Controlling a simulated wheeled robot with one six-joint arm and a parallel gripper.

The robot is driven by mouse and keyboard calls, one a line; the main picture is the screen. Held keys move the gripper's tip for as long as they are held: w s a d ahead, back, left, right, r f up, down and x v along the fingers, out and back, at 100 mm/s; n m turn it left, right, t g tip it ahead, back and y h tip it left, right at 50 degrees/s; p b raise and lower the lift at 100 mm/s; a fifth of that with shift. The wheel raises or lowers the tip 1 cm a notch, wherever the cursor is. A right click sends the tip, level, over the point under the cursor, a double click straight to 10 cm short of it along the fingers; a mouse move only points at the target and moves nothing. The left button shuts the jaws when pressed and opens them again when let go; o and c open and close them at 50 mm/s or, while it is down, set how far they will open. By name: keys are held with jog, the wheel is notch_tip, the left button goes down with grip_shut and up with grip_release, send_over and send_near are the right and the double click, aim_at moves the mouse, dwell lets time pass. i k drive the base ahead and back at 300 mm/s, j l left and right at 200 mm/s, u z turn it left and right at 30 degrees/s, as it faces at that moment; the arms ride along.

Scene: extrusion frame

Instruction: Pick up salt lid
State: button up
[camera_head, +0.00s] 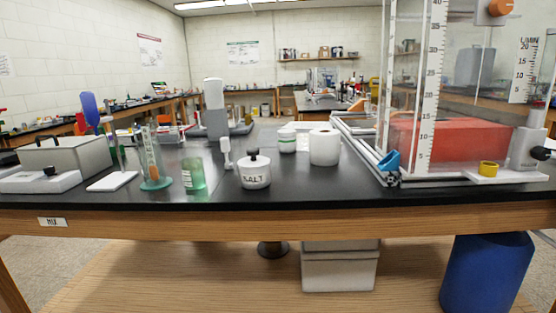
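The salt jar (256,176) is a small white pot marked SALT, standing upright near the front edge of the black bench top. Its lid (255,160) sits on top and has a dark round knob. My gripper does not show in this view, so its distance from the lid and its opening cannot be seen.
A green beaker (193,175) and a glass cylinder (152,160) stand left of the jar. A white roll (324,147) and a white tub (287,141) stand behind it to the right. A tall clear tank (455,90) fills the right. Bench front (200,222) is wooden.

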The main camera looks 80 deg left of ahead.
aim_at(253, 162)
jog(key=u, duration=2.3)
